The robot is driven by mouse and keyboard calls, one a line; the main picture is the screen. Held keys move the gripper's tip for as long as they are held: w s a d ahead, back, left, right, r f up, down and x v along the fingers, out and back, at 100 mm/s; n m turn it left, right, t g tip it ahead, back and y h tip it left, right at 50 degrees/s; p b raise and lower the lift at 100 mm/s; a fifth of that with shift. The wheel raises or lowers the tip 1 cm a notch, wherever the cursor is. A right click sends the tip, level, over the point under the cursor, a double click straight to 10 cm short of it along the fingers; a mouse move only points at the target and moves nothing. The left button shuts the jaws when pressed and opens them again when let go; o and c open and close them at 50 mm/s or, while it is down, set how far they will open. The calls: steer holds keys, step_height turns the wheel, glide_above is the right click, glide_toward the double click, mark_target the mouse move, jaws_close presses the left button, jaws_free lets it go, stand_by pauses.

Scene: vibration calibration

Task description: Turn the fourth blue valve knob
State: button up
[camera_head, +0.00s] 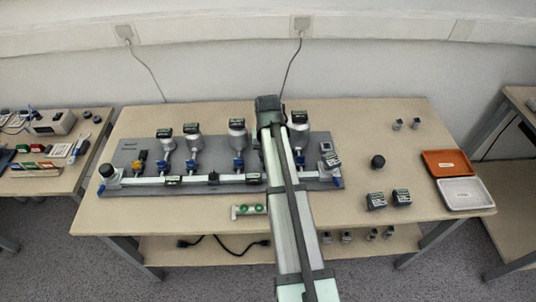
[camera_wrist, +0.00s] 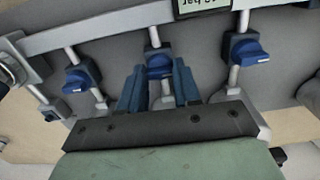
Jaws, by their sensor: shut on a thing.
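A grey valve rig with a white pipe (camera_head: 200,181) lies on the table, with blue valve knobs along it. Three knobs show left of my arm, including one under a silver vessel (camera_head: 238,163). In the wrist view, my gripper (camera_wrist: 159,78) has its two blue fingers on either side of a blue valve knob (camera_wrist: 160,60) on a thin stem, and is shut on it. Other knobs stand to the left (camera_wrist: 80,78) and right (camera_wrist: 248,50) of it. In the head view my arm covers the fingers and the held knob.
A black knob (camera_head: 377,161), dark gauge blocks (camera_head: 401,197) and orange (camera_head: 447,163) and white trays (camera_head: 466,193) stand at the right. A small block with green rings (camera_head: 248,209) lies before the rig. Neighbouring stems and knobs stand close to my fingers.

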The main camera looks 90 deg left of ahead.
stand_by(0.5)
steer(key=o, duration=1.1)
steer(key=shift+c, duration=0.2)
step_height(320, 180, up, 14)
steer(key=shift+f, duration=0.1)
